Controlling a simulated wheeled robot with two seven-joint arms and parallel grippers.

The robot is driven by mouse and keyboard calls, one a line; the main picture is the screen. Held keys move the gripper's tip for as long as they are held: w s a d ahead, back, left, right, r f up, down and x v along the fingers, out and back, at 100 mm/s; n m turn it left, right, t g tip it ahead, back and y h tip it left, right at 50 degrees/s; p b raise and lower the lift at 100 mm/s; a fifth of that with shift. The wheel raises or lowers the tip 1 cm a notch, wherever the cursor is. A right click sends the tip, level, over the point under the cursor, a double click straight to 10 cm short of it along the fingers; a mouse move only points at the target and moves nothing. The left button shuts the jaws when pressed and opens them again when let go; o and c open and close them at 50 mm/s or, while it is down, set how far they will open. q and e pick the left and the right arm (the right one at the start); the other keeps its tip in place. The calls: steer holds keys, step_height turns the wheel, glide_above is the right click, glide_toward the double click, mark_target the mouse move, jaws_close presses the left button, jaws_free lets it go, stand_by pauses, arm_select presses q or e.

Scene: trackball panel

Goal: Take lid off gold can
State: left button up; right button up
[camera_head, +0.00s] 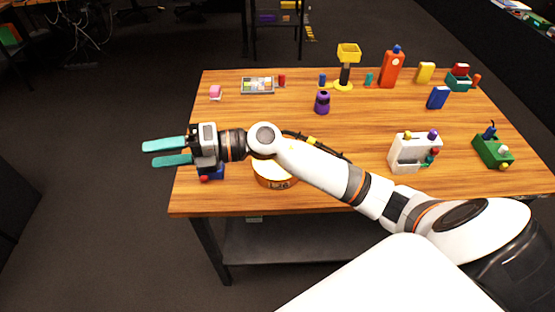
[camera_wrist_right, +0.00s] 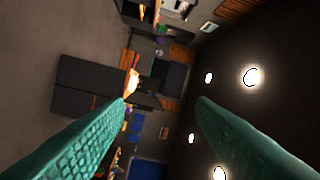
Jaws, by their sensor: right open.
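My right gripper (camera_head: 150,153) has two teal fingers, spread apart and empty, pointing left past the table's left edge. In the right wrist view the fingers (camera_wrist_right: 160,102) are apart with nothing between them. A round orange-gold thing (camera_head: 277,183) with dark markings on its side sits near the table's front edge. My right forearm passes over it and hides part of it, so I cannot tell whether it is the gold can or has a lid. No other gold can shows clearly. My left gripper is not in view.
The wooden table (camera_head: 250,200) carries a purple thing (camera_head: 322,103), a red bottle (camera_head: 391,68), a yellow stand (camera_head: 347,65), a white panel (camera_head: 405,152) and a green block (camera_head: 494,150). A blue thing (camera_head: 212,173) lies under my right gripper's base. The middle is fairly clear.

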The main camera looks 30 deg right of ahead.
steer(key=d+f+n+g+h, duration=0.4)
steer(key=f+n+h, duration=0.1)
steer(key=g+h, duration=0.2)
steer(key=h, duration=0.7)
glide_above(269, 169)
steer(key=w+a, duration=0.2)
steer(key=a, duration=0.2)
step_height(269, 169, down, 3)
steer(key=d+r+m+h, duration=0.1)
steer(key=d+r+h, duration=0.15)
steer(key=d, duration=0.65)
steer(key=shift+g+h, duration=0.3)
steer(key=shift+h, duration=0.15)
steer(key=f, duration=0.4)
steer(key=f+p, duration=0.1)
steer(key=f, duration=0.1)
steer(key=shift+s+a+f, duration=0.1)
steer(key=shift+s+f, duration=0.2)
steer(key=shift+s, duration=0.1)
steer(key=shift+w+a+f+p, duration=0.1)
steer(key=shift+a+f+p, duration=0.1)
steer(key=shift+f, duration=0.7)
steer(key=shift+a+f+p, duration=0.1)
steer(key=shift+f+p, duration=0.15)
steer(key=shift+f, duration=0.65)
steer(key=shift+w+a+f+p, duration=0.1)
steer(key=shift+a+f+p, duration=0.1)
steer(key=shift+f, duration=0.7)
steer(key=c, duration=1.1)
